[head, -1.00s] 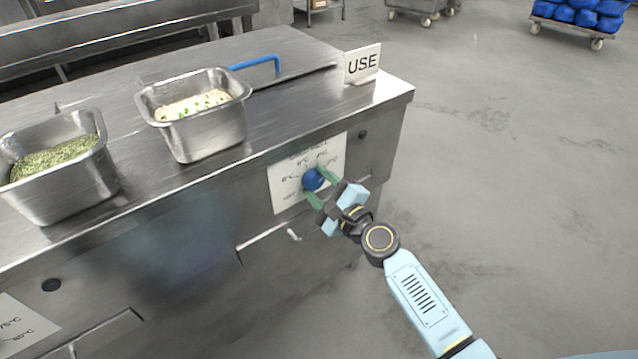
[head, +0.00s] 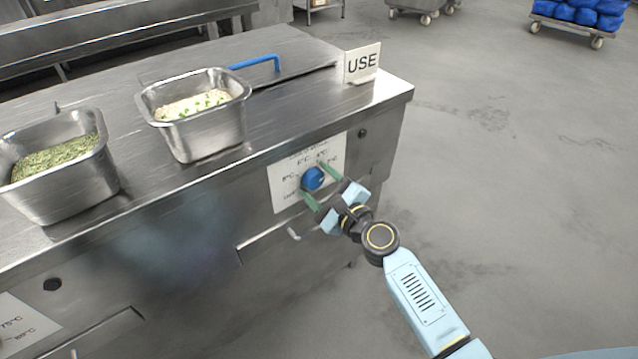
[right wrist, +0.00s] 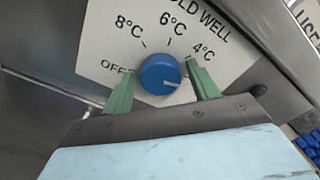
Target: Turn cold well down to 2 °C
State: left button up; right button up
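The blue cold well knob (head: 314,179) sits on a white dial plate (head: 283,201) on the counter's front. In the right wrist view the knob (right wrist: 160,74) has a pale pointer mark toward the lower right, past the 4°C label. OFF, 8°C, 6°C and 4°C are readable there; the right finger hides the plate beyond 4°C. My right gripper (head: 316,182) is open, its green fingers on either side of the knob. In the wrist view the gripper (right wrist: 160,68) shows small gaps between fingertips and knob. My left gripper is out of view.
Steel pans with pale, green-flecked food (head: 201,128) and green herbs (head: 100,175) stand on the counter. A USE sign (head: 362,62) stands near its right end, by a blue handle (head: 256,62). A drawer handle (head: 294,234) juts out below the dial.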

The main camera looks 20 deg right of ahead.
jog(key=shift+o, duration=0.7)
jog(key=shift+s+d, duration=0.1)
jog(key=shift+s, duration=0.15)
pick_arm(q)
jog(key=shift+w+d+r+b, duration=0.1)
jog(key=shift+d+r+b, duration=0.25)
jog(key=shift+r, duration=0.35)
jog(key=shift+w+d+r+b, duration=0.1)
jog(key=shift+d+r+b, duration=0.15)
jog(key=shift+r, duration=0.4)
pick_arm(e)
jog(key=v, duration=1.3)
